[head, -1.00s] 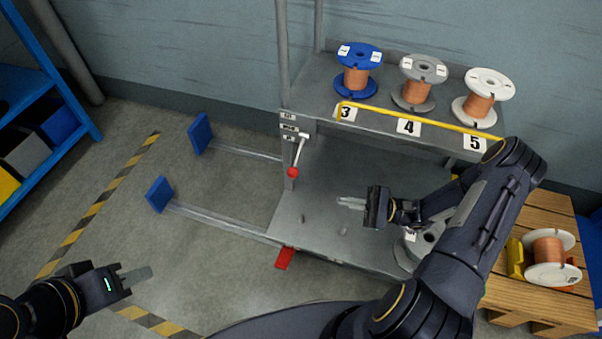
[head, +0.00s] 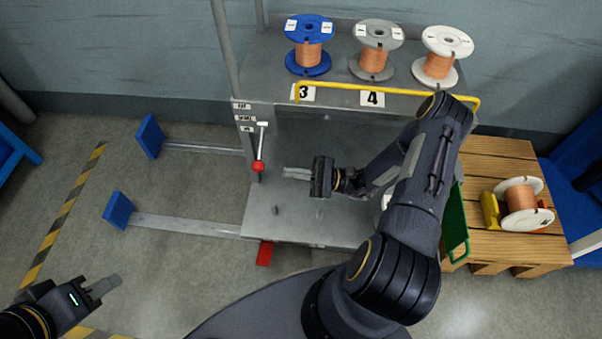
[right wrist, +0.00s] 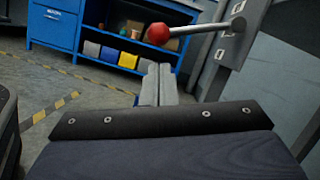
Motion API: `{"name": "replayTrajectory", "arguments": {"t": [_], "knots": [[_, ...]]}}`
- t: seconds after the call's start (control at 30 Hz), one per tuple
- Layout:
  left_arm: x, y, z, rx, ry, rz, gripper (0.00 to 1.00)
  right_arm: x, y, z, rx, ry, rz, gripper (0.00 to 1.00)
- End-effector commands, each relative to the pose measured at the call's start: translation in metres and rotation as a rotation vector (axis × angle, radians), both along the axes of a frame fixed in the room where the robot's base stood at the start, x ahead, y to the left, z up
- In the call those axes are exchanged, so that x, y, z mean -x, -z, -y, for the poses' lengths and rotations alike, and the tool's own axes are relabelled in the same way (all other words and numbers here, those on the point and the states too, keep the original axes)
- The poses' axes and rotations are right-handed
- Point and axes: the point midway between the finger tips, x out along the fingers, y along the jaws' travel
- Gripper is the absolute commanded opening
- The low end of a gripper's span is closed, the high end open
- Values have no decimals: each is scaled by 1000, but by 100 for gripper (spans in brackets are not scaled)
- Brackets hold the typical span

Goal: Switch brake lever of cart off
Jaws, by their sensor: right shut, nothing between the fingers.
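The brake lever is a silver rod with a red ball knob (head: 258,166), on the left front post of the grey cart (head: 290,226). In the head view the knob hangs below the pivot. My right gripper (head: 285,173) is shut and empty, just right of the knob and apart from it. In the right wrist view the shut fingers (right wrist: 158,70) point towards the blue shelf, with the knob (right wrist: 158,33) just above their tips and the rod (right wrist: 200,28) running right to its mount. My left gripper (head: 116,283) is at the lower left, away from the cart; its opening is unclear.
Small labels (head: 245,118) sit on the post beside the lever. Blue (head: 308,55), grey (head: 373,65) and white (head: 438,70) spools stand on the cart's upper shelf. A red pedal (head: 265,253) is at its base. A wooden pallet (head: 500,240) stands right.

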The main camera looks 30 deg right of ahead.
Motion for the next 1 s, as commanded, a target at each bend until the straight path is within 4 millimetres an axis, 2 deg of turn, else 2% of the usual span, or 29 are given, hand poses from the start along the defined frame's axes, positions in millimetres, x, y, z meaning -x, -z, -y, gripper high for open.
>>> {"name": "replayTrajectory", "arguments": {"t": [0.1,0.33,0.8,1.0], "knots": [[0,5,0,0,0,0,32,-9,-5,-20,-1,-4,2,0],[0,9,0,0,0,0,32,-21,-14,-43,-1,-2,0,0],[0,9,0,0,0,0,32,-23,-16,-46,-1,0,-2,0],[0,2,0,0,0,0,32,-21,-20,-48,-20,1,-30,0]]}}
